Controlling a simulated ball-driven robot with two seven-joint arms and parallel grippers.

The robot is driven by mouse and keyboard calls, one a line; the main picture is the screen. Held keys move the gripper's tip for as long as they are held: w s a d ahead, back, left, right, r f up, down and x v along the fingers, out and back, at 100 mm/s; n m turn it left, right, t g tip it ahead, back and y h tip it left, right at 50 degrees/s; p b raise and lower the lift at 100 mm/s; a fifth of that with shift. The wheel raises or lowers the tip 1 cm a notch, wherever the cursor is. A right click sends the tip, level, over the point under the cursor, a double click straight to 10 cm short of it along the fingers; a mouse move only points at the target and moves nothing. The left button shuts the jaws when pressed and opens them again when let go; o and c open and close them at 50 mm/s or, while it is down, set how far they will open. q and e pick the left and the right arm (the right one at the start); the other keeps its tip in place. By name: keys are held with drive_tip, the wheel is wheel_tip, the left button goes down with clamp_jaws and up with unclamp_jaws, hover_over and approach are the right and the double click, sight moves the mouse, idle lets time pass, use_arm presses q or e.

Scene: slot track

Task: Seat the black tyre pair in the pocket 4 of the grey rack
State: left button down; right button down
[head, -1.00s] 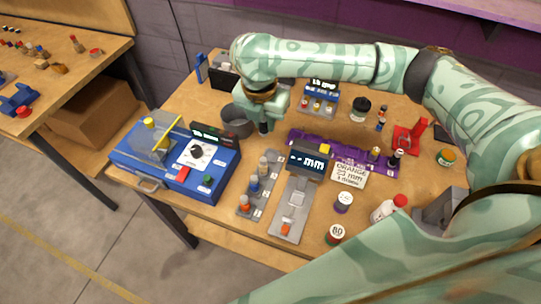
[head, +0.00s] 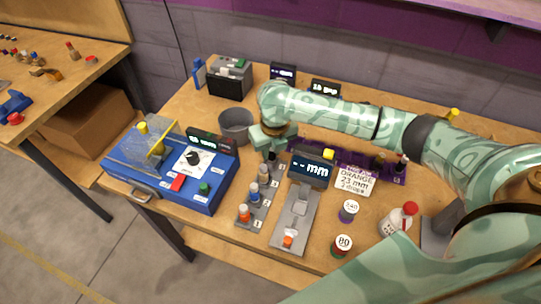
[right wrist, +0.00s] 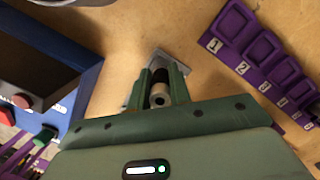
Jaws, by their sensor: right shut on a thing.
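The grey rack (head: 247,222) lies between the blue machine and the display unit. My right gripper (head: 270,155) is over the rack's far end, fingers pointing down. In the right wrist view my right gripper (right wrist: 160,92) is shut on a small dark piece with a pale round end (right wrist: 160,99), which looks like the black tyre pair. The rack's grey end (right wrist: 152,62) shows just past the fingertips. Pocket 4 is mostly hidden by the gripper, and I cannot tell whether the piece touches it. My left gripper is not in view.
The blue machine (head: 152,183) stands left of the rack. The display unit (head: 310,170) with its grey slide is close on the right. A grey bin (head: 236,125) stands behind. The purple rack (head: 345,158) lies to the right, and bottles stand at the front right.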

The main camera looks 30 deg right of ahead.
wheel_tip(320, 180, down, 2)
drive_tip(key=shift+r, duration=0.1)
drive_tip(key=c, duration=1.3)
unclamp_jaws()
drive_tip(key=r+p, duration=0.1)
drive_tip(key=r, duration=0.3)
drive_tip(key=s+r+p, duration=0.1)
drive_tip(key=r+p, duration=0.1)
drive_tip(key=r, duration=0.2)
drive_tip(key=r+p, duration=0.2)
drive_tip(key=r, duration=0.2)
drive_tip(key=shift+s, duration=0.4)
